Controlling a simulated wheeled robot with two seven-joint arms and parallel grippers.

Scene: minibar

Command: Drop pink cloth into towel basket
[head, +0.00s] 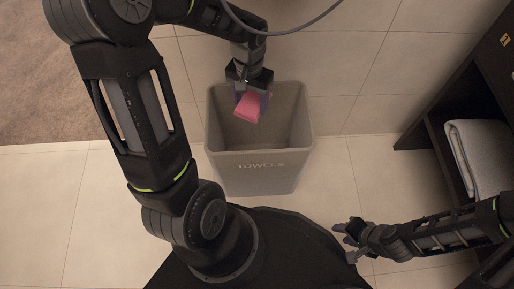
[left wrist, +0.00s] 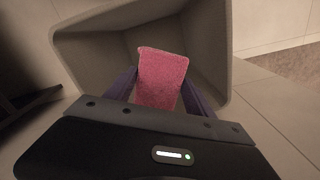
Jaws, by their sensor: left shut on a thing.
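The pink cloth (head: 248,107) is held in my left gripper (head: 250,92), which is shut on it. In the head view the cloth hangs over the open mouth of the grey towel basket (head: 262,172), marked TOWELS. In the left wrist view the cloth (left wrist: 162,76) sits between the two fingers, with the basket's inner walls (left wrist: 95,55) around it. I cannot tell exactly how high the cloth is above the basket floor. My right gripper (head: 345,232) is at the lower right of the head view, apart from the basket and empty, with its fingers spread.
A dark shelf unit (head: 436,130) stands at the right, with a folded white towel (head: 482,150) on its lower shelf. The tiled floor (head: 60,200) around the basket is clear. A brown carpet (head: 70,80) lies at the upper left.

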